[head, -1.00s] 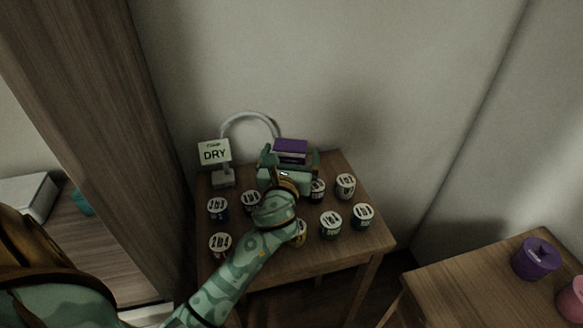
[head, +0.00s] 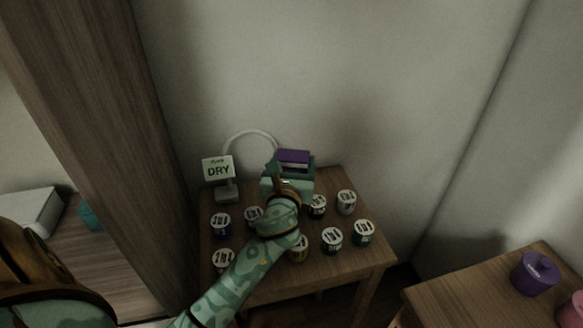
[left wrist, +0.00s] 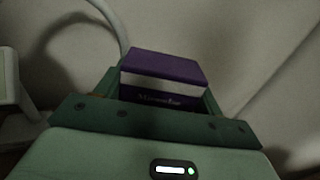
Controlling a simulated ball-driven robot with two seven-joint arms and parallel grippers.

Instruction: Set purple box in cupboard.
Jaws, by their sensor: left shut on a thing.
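The purple box (head: 293,156) is purple with a white band, and it shows close up in the left wrist view (left wrist: 165,68). My left gripper (head: 292,170) is shut on it, with the box between its two green fingers, above the back of the small wooden table. The fingers flank the box in the left wrist view (left wrist: 160,95). The lower part of the box is hidden by the gripper body. The cupboard cannot be made out for certain; a tall wooden panel (head: 95,130) stands at the left. My right gripper is not in view.
Several lidded jars (head: 331,238) stand on the small table (head: 340,268) around my left arm.

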